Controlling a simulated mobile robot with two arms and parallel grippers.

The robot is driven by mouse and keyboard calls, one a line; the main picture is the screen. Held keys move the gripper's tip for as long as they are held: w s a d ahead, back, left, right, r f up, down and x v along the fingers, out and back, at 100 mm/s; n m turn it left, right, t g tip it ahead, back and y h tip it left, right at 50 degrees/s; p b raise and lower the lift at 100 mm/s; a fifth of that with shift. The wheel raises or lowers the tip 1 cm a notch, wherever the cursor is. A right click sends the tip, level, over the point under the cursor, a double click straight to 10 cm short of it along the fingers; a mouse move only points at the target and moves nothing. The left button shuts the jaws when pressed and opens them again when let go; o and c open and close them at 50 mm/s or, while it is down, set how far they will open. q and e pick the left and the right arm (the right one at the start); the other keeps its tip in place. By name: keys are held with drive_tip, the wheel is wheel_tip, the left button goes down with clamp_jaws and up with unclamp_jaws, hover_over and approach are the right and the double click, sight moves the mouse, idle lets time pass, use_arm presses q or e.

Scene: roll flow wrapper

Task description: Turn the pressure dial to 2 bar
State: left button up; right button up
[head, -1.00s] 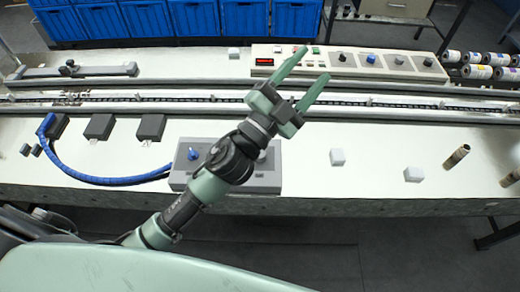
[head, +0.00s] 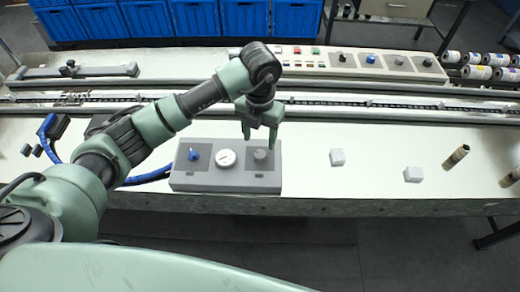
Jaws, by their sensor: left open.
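A grey control box (head: 225,181) stands at the front of the bench. It bears a blue knob (head: 194,155) on its left, a round white gauge (head: 226,158) in the middle and a grey knob (head: 261,155) on its right. The labels and the gauge reading are too small to read, so I cannot tell which knob is the pressure dial. My left gripper (head: 259,140) is open and points down just above and behind the grey knob; whether it touches the knob I cannot tell. My right gripper is not in view.
A blue hose (head: 150,177) runs to the box's left side. A conveyor rail (head: 400,106) crosses the bench behind the box, with a long control panel (head: 345,65) beyond.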

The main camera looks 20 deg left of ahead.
sight(260, 154)
use_arm(q)
wheel_tip(260, 154, down, 7)
drive_tip(key=shift+d+r+p, duration=0.1)
drive_tip(key=shift+r+p, duration=0.1)
drive_tip(key=shift+p, duration=0.5)
clamp_jaws()
drive_tip(key=shift+f+m+b, duration=0.1)
drive_tip(key=shift+m+b, duration=0.8)
drive_tip(key=shift+b, duration=0.2)
drive_tip(key=m+b, duration=0.8)
drive_tip(key=b, duration=0.1)
drive_tip(key=shift+m+b, duration=0.95)
drive_tip(key=shift+m, duration=0.15)
drive_tip(key=shift+r, duration=0.2)
unclamp_jaws()
